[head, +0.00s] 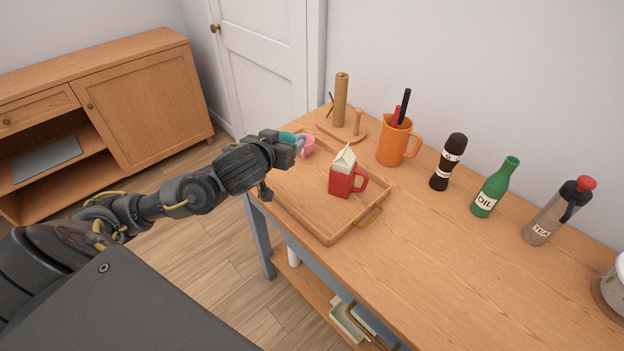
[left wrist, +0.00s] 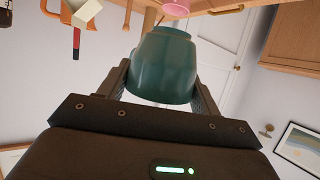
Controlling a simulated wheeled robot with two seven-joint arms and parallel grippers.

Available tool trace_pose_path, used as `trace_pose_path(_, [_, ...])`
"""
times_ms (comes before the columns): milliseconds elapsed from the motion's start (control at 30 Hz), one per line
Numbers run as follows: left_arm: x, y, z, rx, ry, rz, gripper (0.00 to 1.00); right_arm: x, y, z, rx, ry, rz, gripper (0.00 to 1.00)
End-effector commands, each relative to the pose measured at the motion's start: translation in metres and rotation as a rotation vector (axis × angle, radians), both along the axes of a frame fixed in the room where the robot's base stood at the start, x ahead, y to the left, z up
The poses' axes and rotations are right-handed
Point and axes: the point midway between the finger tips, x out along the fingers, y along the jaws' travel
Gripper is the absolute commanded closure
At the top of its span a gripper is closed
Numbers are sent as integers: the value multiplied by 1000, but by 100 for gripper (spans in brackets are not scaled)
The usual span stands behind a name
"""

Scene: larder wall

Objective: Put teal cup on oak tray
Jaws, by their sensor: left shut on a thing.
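The teal cup (left wrist: 163,65) is between the two fingers of my left gripper (left wrist: 162,88), which is shut on it. In the head view only a small part of the teal cup (head: 288,138) shows, at the end of my left gripper (head: 285,145), over the far left part of the oak tray. The oak tray (head: 330,230) lies on the wooden table and has a brass handle on its near right side. I cannot tell whether the cup touches the tray. My right gripper is not in view.
A red mug (head: 341,181) with a small carton at it and a pink cup (head: 306,146) stand on the tray. Behind are a paper-towel holder (head: 341,100) and an orange jug (head: 393,142). The tray's near part is clear.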

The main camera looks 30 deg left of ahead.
Motion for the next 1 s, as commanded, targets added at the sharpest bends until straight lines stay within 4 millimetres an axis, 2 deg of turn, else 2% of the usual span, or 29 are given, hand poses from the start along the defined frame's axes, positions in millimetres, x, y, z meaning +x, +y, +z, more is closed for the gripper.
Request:
trace_pose_path(767, [-13,23,-11,-4,1,-3,61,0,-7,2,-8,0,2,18])
trace_pose_path(1000, [-30,45,-20,-2,7,-29,61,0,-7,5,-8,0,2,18])
